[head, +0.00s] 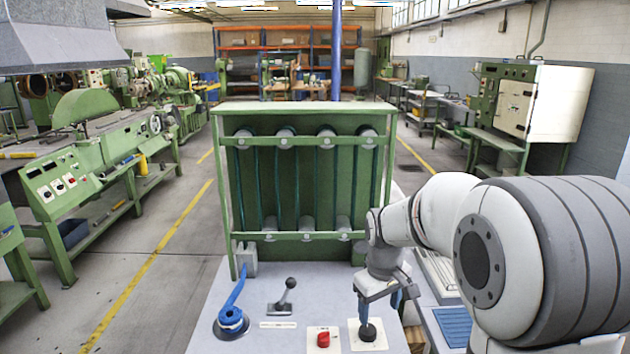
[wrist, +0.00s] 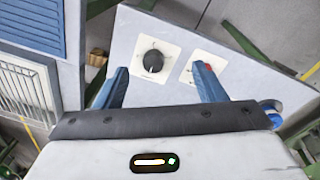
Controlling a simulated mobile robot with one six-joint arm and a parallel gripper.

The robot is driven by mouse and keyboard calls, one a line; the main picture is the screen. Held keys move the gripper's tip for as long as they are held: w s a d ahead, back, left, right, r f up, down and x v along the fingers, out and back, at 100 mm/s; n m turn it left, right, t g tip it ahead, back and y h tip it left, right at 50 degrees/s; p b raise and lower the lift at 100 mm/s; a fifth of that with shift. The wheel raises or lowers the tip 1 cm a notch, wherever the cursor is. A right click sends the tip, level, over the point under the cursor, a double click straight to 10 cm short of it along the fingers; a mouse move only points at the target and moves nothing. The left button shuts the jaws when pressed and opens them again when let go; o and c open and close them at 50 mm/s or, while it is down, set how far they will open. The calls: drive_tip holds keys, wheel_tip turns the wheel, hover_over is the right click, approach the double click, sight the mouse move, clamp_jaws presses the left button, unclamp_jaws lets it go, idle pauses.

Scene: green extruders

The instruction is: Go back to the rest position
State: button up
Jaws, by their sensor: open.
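My gripper (head: 389,299) is over the right side of the grey control panel (head: 260,276), near the black knob (head: 367,332) in the head view. In the wrist view my gripper (wrist: 164,92) shows two blue fingers spread apart with nothing between them. The black knob (wrist: 153,61) lies beyond the fingertips on its white plate. The red knob (head: 323,340) sits left of the black knob in the head view; it is partly hidden by a finger in the wrist view (wrist: 208,68). I cannot tell the gap between fingertips and panel.
A blue-handled lever (head: 232,318) and a black-knobbed lever (head: 285,296) stand on the panel's left. A green frame with rollers (head: 303,140) rises behind it. A blue louvred grille (head: 454,327) lies right of the panel. Floor with a yellow line (head: 150,262) is clear at left.

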drive_tip(key=s+r+m+p, duration=0.1)
drive_tip(key=s+r+m, duration=0.1)
drive_tip(key=s, duration=0.8)
drive_tip(key=s+r+m+t+p, duration=0.1)
drive_tip(key=s+r+m, duration=0.2)
drive_tip(key=s, duration=0.7)
drive_tip(key=shift+s+d+r+t, duration=0.2)
drive_tip(key=shift+s+r+t, duration=0.15)
drive_tip(key=shift+r, duration=0.3)
